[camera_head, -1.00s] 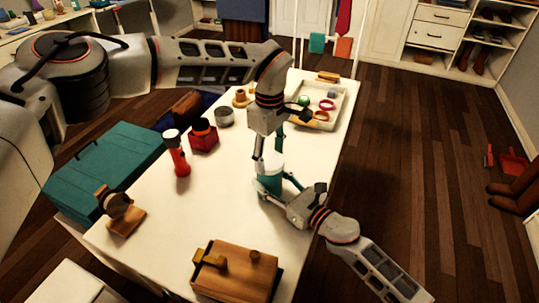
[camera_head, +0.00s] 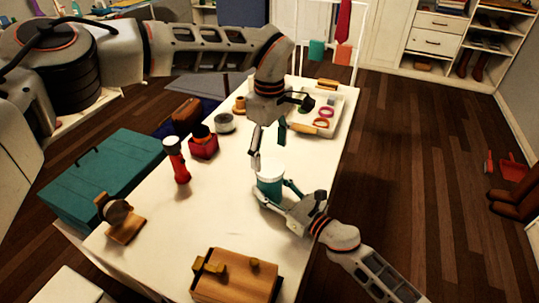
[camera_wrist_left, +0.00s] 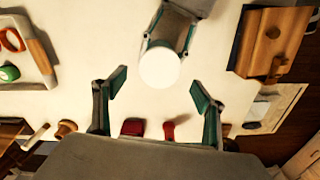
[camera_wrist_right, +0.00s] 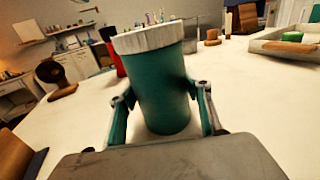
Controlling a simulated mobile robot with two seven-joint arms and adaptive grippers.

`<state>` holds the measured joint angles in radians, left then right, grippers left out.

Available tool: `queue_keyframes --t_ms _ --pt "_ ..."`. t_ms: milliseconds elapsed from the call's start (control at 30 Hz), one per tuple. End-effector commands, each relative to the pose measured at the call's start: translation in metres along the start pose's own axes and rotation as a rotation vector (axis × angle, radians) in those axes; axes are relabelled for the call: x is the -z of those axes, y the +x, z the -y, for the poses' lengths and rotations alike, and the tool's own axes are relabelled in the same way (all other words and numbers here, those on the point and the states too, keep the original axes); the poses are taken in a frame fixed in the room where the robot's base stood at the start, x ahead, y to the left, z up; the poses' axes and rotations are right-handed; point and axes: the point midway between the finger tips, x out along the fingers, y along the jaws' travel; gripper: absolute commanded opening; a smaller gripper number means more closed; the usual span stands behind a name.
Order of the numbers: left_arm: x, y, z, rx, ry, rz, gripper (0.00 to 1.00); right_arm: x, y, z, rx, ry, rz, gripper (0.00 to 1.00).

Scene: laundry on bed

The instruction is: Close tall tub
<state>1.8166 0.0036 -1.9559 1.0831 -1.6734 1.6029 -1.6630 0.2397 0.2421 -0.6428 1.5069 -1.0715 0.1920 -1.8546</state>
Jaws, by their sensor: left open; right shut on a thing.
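The tall tub (camera_head: 270,185) is a teal cylinder standing upright on the white table. A white lid (camera_head: 271,170) sits on its top; in the right wrist view the lid (camera_wrist_right: 148,38) looks level on the teal body (camera_wrist_right: 162,95). My right gripper (camera_head: 276,193) is shut around the tub's body, one finger on each side. My left gripper (camera_head: 267,152) is open and empty above and behind the tub. In the left wrist view the round white lid (camera_wrist_left: 160,68) lies beyond the open fingers (camera_wrist_left: 158,95).
A red flashlight (camera_head: 177,160), a red jar (camera_head: 203,143) and a grey tin (camera_head: 224,123) stand left of the tub. A tray (camera_head: 330,120) holds small items at the back right. A wooden box (camera_head: 235,272) is at the front. The table's middle left is clear.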

Motion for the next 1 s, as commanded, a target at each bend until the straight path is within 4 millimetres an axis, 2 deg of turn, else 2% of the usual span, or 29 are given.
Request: queue_keyframes --t_ms 233,367,567,1000 --pt "0.000 0.001 0.000 0.001 -0.011 0.000 0.68 0.000 0.000 0.000 0.000 0.000 0.000 0.00" --pt "-0.001 0.000 0.000 0.002 -0.094 0.000 0.68 0.000 0.000 0.000 0.000 0.000 0.000 0.00" --pt "-0.004 -0.004 0.000 0.004 -0.407 0.000 0.68 0.000 0.000 0.000 0.000 0.000 0.000 0.00" --pt "-0.006 -0.017 0.000 0.004 -1.265 -0.004 0.68 0.000 0.000 0.000 -0.001 0.001 0.000 0.00"
